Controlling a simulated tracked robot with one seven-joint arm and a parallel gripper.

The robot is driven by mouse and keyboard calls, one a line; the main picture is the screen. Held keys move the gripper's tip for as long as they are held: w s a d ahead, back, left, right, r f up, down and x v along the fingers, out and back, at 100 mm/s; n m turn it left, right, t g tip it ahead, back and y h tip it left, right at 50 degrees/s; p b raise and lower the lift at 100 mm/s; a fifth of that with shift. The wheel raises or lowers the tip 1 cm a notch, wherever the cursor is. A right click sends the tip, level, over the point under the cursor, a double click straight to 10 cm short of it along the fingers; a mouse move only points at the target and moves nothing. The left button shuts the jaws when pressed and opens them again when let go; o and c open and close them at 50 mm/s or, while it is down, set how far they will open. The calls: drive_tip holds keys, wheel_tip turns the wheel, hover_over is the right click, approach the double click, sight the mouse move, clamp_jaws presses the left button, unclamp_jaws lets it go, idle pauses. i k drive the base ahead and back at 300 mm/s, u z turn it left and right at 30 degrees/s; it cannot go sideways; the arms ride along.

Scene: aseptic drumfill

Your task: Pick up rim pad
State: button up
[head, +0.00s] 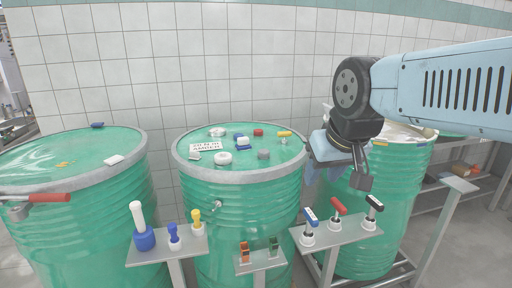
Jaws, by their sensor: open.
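My gripper (340,165) hangs at the right, in front of the right green drum (365,220), with its jaws open. A pale blue and white shape shows behind it; I cannot tell whether they touch. I cannot tell for certain which thing is the rim pad. A small white flat piece (114,160) lies on the left drum (70,155) near its rim. A dark blue piece (97,125) sits at that drum's far rim. A blue and white piece (243,144) lies on the middle drum (240,205). My gripper is well to the right of all three.
Several small items and a printed label (206,146) lie on the middle drum's lid. Posts in front carry a left shelf (160,256) with blue and yellow tools, a small middle shelf (258,263), and a right shelf (345,236) with several handled tools. A tiled wall stands behind.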

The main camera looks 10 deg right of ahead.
sight(242, 143)
drive_tip(key=u, duration=0.2)
drive_tip(key=i, duration=0.9)
drive_tip(key=z, duration=0.1)
